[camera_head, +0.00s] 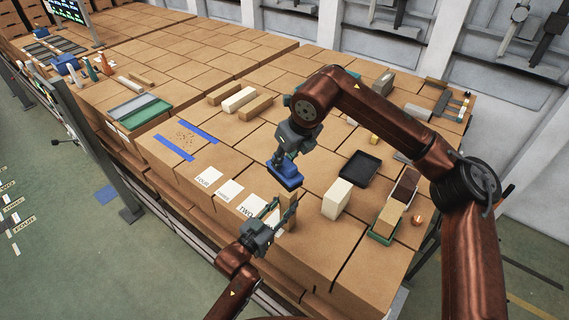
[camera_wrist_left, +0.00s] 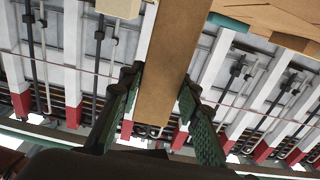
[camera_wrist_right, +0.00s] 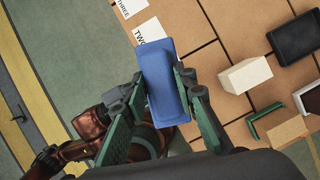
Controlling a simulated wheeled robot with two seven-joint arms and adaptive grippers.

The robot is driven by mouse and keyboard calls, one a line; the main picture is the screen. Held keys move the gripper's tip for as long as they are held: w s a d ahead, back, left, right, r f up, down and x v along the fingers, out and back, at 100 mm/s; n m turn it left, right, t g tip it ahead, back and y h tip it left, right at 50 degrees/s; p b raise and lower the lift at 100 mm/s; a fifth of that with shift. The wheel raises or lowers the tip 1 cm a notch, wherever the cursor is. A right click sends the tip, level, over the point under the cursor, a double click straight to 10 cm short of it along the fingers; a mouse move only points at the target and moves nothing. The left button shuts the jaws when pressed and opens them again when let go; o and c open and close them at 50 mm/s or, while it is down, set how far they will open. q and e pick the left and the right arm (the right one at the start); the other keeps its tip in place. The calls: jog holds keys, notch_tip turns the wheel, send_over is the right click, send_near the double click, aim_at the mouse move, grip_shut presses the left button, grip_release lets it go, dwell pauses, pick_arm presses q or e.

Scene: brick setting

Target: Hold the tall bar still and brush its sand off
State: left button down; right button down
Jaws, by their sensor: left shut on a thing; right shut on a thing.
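The tall bar (camera_head: 289,210) is a tan upright block near the front edge of the table. My left gripper (camera_head: 272,214) is shut on it; in the left wrist view the bar (camera_wrist_left: 166,65) runs up between both fingers (camera_wrist_left: 160,95). My right gripper (camera_head: 284,158) is shut on a blue brush (camera_head: 285,174), held just above and behind the bar in the head view. In the right wrist view the brush (camera_wrist_right: 162,85) lies between the fingers, and the bar cannot be made out there. I cannot tell whether brush and bar touch. No sand is distinguishable on the bar.
White number cards (camera_head: 230,189) lie left of the bar. Specks (camera_head: 184,138) lie between blue tape strips (camera_head: 174,148) farther left.

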dwell(0.4)
pick_arm(q)
jog(key=c, duration=1.3)
grip_release()
jog(key=v, duration=1.2)
